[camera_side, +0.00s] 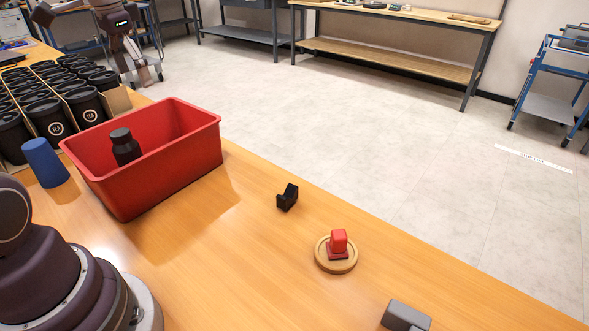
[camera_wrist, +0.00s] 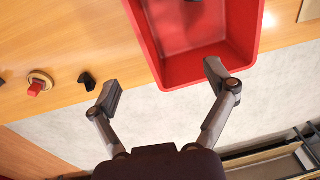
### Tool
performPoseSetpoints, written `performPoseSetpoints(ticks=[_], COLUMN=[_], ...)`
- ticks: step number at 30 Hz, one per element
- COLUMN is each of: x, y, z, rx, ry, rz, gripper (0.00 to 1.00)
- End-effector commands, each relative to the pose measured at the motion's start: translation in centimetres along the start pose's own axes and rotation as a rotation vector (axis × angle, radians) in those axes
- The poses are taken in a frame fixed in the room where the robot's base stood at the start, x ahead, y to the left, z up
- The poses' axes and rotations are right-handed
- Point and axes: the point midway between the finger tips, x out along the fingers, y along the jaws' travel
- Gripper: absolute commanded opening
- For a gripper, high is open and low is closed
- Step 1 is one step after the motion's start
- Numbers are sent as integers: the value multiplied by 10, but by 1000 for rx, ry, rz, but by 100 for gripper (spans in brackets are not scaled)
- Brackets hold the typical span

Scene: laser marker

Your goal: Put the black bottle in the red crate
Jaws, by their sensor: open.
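The black bottle (camera_side: 126,151) stands about upright inside the red crate (camera_side: 165,180) in the side view, cap up. Its lower part is hidden behind the crate's near wall. The crate sits on the wooden table at the left. In the wrist view, the crate (camera_wrist: 150,50) fills the upper middle and right. My gripper (camera_wrist: 163,82) is open, its fingers spread wide with nothing held between them. The right fingertip overlaps the crate's rim in the picture; the left is beside the crate. A dark bit at the wrist view's top edge is too cut off to identify.
A blue cup (camera_side: 45,163) and several black TEA canisters (camera_side: 85,105) stand left of the crate. A black tape dispenser (camera_side: 288,197), a red stamp on a round wooden base (camera_side: 337,246) and a grey block (camera_side: 405,315) lie to the right. The table between is clear.

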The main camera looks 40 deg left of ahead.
Motion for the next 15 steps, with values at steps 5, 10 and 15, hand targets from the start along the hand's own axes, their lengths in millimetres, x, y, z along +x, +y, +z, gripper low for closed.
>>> performPoseSetpoints(ticks=[5, 10, 15], x=[-29, -18, 0], y=[106, 177, 202], z=[4, 46, 71], rx=[10, -3, -18], ry=[169, 323, 391], rz=[-31, 17, 66], gripper=[84, 84, 84])
